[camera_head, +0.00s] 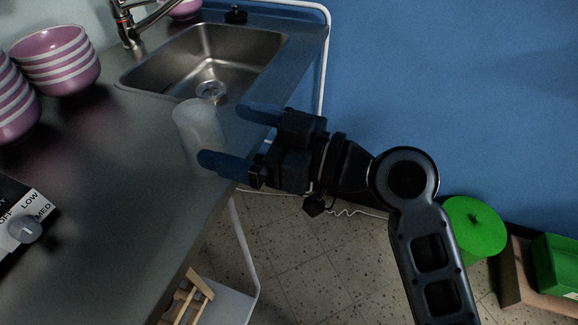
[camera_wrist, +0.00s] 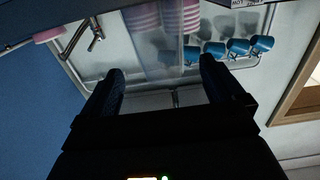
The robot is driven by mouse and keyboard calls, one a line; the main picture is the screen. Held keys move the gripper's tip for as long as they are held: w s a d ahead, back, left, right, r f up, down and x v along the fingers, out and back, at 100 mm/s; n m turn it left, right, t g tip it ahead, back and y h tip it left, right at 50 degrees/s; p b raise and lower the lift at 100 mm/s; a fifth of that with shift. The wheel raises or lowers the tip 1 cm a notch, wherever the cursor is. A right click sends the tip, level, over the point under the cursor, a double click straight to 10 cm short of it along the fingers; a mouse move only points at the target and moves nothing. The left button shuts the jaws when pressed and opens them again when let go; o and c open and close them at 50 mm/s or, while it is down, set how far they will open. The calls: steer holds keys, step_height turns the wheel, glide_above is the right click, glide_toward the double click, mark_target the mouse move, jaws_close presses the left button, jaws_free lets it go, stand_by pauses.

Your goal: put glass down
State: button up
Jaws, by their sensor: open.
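A clear, frosted-looking glass (camera_head: 198,132) stands upright on the dark metal counter (camera_head: 120,190), close to its right edge and just in front of the sink. My gripper (camera_head: 222,133) comes in from the right with its two fingers spread open. The near fingertip overlaps the lower right of the glass; the far fingertip is to the right of its rim. In the wrist view, the glass (camera_wrist: 163,50) shows ahead, between the two open fingers (camera_wrist: 160,80). I cannot tell whether either finger touches it.
The steel sink (camera_head: 262,50) and its tap (camera_head: 128,28) are behind the glass. Stacked pink bowls (camera_head: 62,62) stand at the back left. A stove with a knob (camera_head: 25,229) is at the left front. A green bin (camera_head: 472,228) stands on the floor at right. The middle counter is clear.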

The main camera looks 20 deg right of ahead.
steer(key=s+d+f+m+t+h, duration=0.3)
steer(key=s+d+f+m+h, duration=0.35)
steer(key=f, duration=0.35)
steer(key=s+d+f+m+h, duration=0.2)
steer(key=s+d, duration=0.3)
steer(key=s, duration=0.3)
steer(key=s+d+f+m+h, duration=0.2)
steer(key=s+d+h, duration=0.2)
steer(key=s, duration=0.5)
steer(key=shift+s+d+f+h, duration=0.25)
steer(key=shift+d+f+h, duration=0.15)
steer(key=shift+d, duration=0.15)
steer(key=shift+t+h, duration=0.4)
steer(key=shift+h, duration=0.05)
steer(key=v, duration=0.3)
steer(key=r+v, duration=0.1)
steer(key=v, duration=0.2)
steer(key=d+r+v, duration=0.1)
steer(key=v, duration=0.3)
steer(key=shift+w, duration=0.2)
steer(key=shift+c, duration=0.2)
